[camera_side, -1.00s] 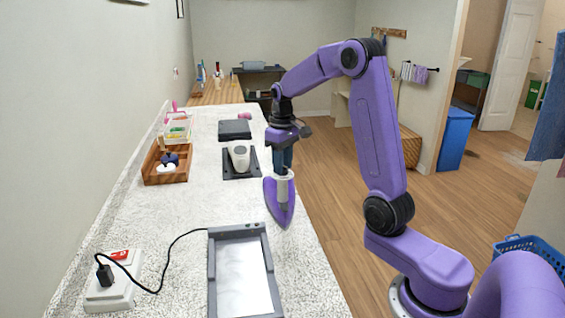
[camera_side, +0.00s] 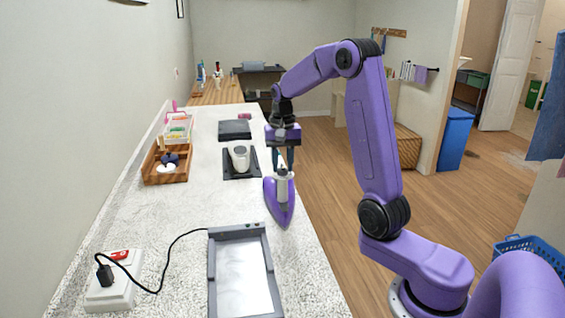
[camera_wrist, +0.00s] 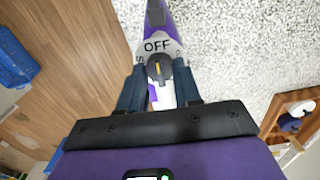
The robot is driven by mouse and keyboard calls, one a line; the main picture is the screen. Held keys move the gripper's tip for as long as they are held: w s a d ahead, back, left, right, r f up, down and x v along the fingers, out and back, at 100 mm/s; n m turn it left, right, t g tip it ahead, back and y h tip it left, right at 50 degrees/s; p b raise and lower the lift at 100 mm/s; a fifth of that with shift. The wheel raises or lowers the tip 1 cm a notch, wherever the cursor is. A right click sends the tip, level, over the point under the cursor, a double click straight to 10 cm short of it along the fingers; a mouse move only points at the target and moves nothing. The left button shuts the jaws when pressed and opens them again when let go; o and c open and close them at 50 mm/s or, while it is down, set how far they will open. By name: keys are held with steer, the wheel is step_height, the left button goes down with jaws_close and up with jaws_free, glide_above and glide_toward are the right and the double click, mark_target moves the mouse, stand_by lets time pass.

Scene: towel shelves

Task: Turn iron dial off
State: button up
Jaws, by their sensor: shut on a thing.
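The purple iron (camera_side: 279,207) with a white handle (camera_side: 283,188) stands on the speckled counter near its right edge. In the wrist view its grey dial (camera_wrist: 159,68) has a small yellow mark pointing up toward the word OFF (camera_wrist: 157,45) on the purple iron (camera_wrist: 155,12). My gripper (camera_side: 284,168) is above the iron's handle end, pointing down. In the wrist view my gripper (camera_wrist: 160,72) has its dark blue fingers on both sides of the dial, shut on it. The contact itself is partly hidden by the fingers.
A grey ironing tray (camera_side: 212,270) lies in front of the iron. A black cord runs from it to a white power socket box (camera_side: 109,296). A grey stand with a white cup-like object (camera_side: 240,158) is behind left. A wooden tray (camera_side: 154,178) is farther left.

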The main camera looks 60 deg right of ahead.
mark_target(282, 166)
steer(key=shift+m, duration=0.3)
steer(key=o, duration=1.1)
steer(key=shift+c, duration=0.2)
step_height(282, 166, up, 18)
steer(key=shift+f, duration=0.25)
